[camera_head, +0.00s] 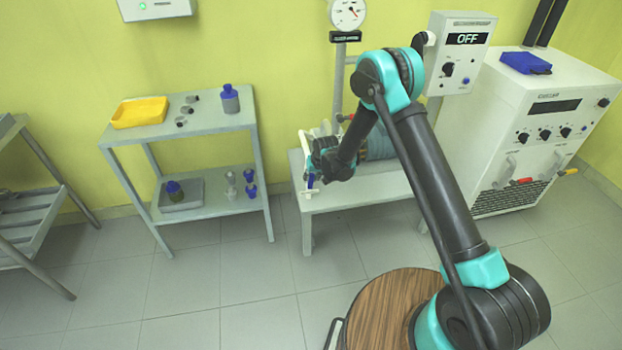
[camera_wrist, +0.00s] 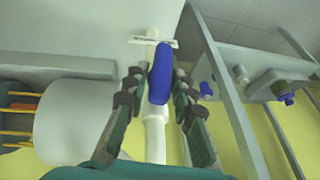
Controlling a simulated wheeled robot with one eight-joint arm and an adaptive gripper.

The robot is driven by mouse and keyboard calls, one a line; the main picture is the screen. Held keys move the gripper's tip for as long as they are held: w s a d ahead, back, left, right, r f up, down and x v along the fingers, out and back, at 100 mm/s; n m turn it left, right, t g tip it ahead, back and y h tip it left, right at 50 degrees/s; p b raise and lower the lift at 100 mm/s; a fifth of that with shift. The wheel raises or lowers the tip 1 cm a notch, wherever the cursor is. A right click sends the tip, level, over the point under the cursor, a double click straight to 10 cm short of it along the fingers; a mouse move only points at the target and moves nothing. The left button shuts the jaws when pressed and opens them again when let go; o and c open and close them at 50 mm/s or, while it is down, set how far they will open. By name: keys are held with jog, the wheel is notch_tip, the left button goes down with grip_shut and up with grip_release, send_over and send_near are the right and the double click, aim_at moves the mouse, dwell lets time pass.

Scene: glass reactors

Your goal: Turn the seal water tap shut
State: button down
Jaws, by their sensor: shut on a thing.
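The seal water tap has a blue handle (camera_wrist: 160,75) on a white pipe (camera_wrist: 154,135). In the wrist view the handle looks roughly in line with the pipe; I cannot tell how far it is turned. My gripper (camera_wrist: 157,88) has one finger on each side of the blue handle and is shut on it. In the head view my gripper (camera_head: 316,168) is at the left end of the low bench, and a bit of the blue handle (camera_head: 311,181) shows beside it. My wrist and fingers hide most of the tap there.
The low bench (camera_head: 365,193) carries a grey cylindrical vessel (camera_head: 380,145) just right of my gripper. A shelf table (camera_head: 150,133) with a yellow tray (camera_head: 140,112) and bottles stands to the left. A white machine (camera_head: 540,110) stands to the right.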

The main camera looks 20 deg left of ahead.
jog(key=shift+w+d+f+m+g+y, duration=0.2)
jog(key=shift+m+g+y, duration=0.5)
jog(key=shift+y, duration=1.15)
jog(key=shift+w+d+f+m+g+y, duration=0.25)
jog(key=shift+g+y, duration=0.7)
jog(key=shift+y, duration=0.95)
jog(key=shift+w+d+f+m+g+y, duration=0.1)
jog(key=shift+d+f+m+g+y, duration=0.4)
jog(key=shift+y, duration=1.35)
jog(key=shift+a+r+g, duration=0.2)
jog(key=shift+g, duration=0.25)
jog(key=c, duration=1.4)
grip_release()
jog(key=shift+d, duration=0.1)
jog(key=v, duration=1.1)
jog(key=shift+d, duration=0.45)
jog(key=shift+f, duration=0.1)
